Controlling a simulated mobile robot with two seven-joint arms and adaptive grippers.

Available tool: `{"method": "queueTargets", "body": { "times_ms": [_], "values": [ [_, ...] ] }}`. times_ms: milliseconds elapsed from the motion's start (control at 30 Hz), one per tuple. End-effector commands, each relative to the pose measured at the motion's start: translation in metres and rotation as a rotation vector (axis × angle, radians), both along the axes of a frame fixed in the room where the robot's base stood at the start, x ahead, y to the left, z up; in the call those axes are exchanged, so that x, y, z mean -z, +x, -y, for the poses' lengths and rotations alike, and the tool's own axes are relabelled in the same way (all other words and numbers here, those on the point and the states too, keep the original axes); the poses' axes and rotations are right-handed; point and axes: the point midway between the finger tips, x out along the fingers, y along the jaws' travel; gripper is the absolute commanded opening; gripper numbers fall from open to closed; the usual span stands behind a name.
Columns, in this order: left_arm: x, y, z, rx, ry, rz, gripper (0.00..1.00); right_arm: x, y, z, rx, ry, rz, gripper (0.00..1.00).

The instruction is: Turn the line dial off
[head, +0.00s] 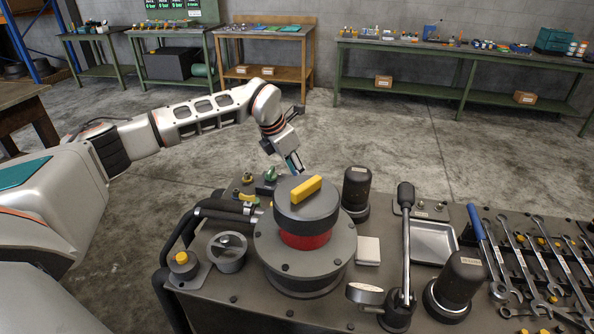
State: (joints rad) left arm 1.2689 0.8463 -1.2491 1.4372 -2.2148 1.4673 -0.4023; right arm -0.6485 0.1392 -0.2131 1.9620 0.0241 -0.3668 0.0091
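A large round dark-grey dial (306,215) with a raised yellow bar handle (305,190) stands on the workbench in the head view. A red band (305,240) shows below its cap, above a wide bolted grey flange. The yellow bar lies slanted, its right end farther back. Whether this is the line dial is not labelled. My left gripper (296,167) points down just behind the dial's cap, apart from the yellow bar. Its fingers look close together, but their gap is too small to judge. My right gripper is not in view.
A small round grey knob (229,250), a yellow button (182,258) and dark hoses are left of the dial. Black cylinders (356,189), an upright lever (405,240), a metal tray (433,243) and several wrenches (525,260) are to the right. Open floor lies behind.

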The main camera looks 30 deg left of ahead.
Motion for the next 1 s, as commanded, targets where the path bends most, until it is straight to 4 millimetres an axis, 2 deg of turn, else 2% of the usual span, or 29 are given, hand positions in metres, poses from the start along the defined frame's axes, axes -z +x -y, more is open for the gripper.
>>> {"method": "queueTargets", "body": {
  "times_ms": [367, 800, 1000],
  "values": [
    [-0.002, 0.001, -0.001, 0.087, 0.0, 0.0, 0.1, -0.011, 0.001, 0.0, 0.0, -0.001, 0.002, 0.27],
    [-0.002, 0.002, -0.002, 0.435, 0.0, -0.003, 0.1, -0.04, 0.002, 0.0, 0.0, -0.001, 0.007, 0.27],
    [-0.001, 0.003, -0.002, 0.587, -0.002, -0.002, 0.1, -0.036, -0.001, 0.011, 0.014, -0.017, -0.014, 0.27]
  ]
}}
